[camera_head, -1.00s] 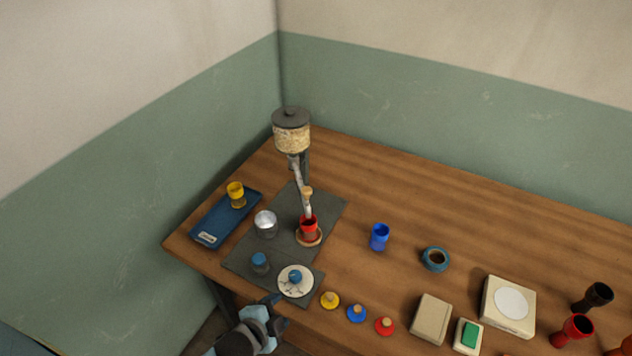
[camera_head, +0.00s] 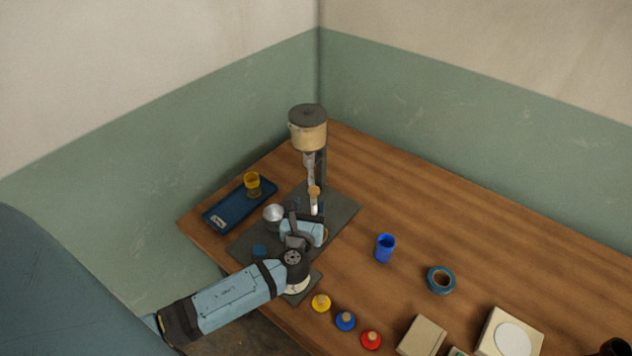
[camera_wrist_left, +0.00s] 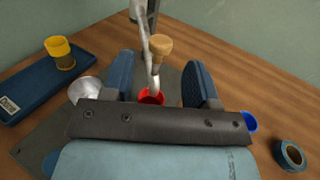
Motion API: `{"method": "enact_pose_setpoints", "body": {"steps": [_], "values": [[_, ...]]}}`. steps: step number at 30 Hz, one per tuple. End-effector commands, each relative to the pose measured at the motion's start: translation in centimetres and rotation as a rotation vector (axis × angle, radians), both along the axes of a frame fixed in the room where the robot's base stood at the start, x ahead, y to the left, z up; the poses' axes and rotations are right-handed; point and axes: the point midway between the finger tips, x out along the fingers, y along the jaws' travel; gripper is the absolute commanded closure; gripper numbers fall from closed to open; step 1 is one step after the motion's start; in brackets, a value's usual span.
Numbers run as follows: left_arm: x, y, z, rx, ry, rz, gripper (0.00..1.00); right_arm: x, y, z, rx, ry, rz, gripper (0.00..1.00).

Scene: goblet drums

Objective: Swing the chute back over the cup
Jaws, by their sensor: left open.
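The metal chute (camera_head: 309,168) hangs from the hopper (camera_head: 308,132) and has a wooden knob (camera_head: 314,191). In the left wrist view the chute (camera_wrist_left: 143,25) and its knob (camera_wrist_left: 160,47) show between my finger pads. Its lower end appears at the red cup (camera_wrist_left: 150,97); I cannot tell whether it is exactly above the opening. In the head view my arm hides the red cup. My left gripper (camera_head: 305,213) is open, with its fingers on either side of the chute's lower part; the left wrist view shows the open fingers (camera_wrist_left: 160,68). My right gripper is out of view.
A metal cup (camera_head: 273,213) stands close left of my gripper on the dark mat (camera_head: 343,205). A blue tray (camera_head: 226,214) holds a yellow cup (camera_head: 252,184). A blue cup (camera_head: 385,247) and a tape roll (camera_head: 441,280) stand right. Several coloured knobbed pieces line the front edge.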

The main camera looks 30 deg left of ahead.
Motion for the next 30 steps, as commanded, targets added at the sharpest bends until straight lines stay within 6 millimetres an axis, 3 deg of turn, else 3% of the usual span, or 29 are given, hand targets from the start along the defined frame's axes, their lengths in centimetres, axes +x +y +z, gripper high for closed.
{"method": "enact_pose_setpoints", "body": {"steps": [6, 12, 25, 30], "values": [[4.3, 1.8, 0.3, 0.000, -0.002, 0.000, 0.46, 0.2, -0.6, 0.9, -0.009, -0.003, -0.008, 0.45], [6.8, 2.8, 0.1, -0.002, -0.001, 0.000, 0.46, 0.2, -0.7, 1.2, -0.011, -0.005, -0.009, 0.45], [7.6, 3.2, 0.0, -0.003, 0.000, -0.001, 0.46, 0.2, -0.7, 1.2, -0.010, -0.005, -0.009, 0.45], [7.6, 3.2, 0.0, -0.003, 0.000, -0.001, 0.85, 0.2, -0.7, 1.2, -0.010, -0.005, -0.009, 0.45]]}}
